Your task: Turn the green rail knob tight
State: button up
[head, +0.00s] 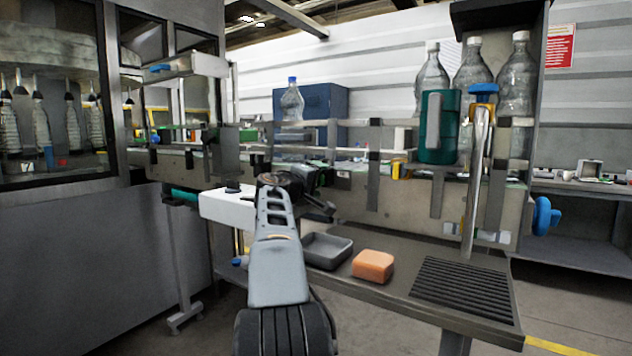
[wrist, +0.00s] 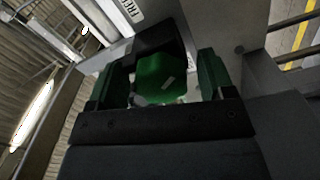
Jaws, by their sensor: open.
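The green rail knob (wrist: 160,78) shows in the wrist view as a faceted green block with a small pale mark, in front of a dark mount. My gripper (wrist: 158,80) is open, with one green finger on each side of the knob. Gaps show between the knob and both fingers, so the jaws are around it but not closed on it. In the head view my arm reaches toward the conveyor rail, and its wrist hides most of the knob area. I cannot make out the knob clearly there.
A grey tray (head: 327,250), an orange sponge (head: 373,266) and a black ribbed mat (head: 465,290) lie on the shelf below the conveyor. Bottles (head: 473,75) stand behind.

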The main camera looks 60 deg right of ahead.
jog(key=shift+a, duration=0.1)
jog(key=a, duration=1.3)
jog(key=shift+a, duration=0.3)
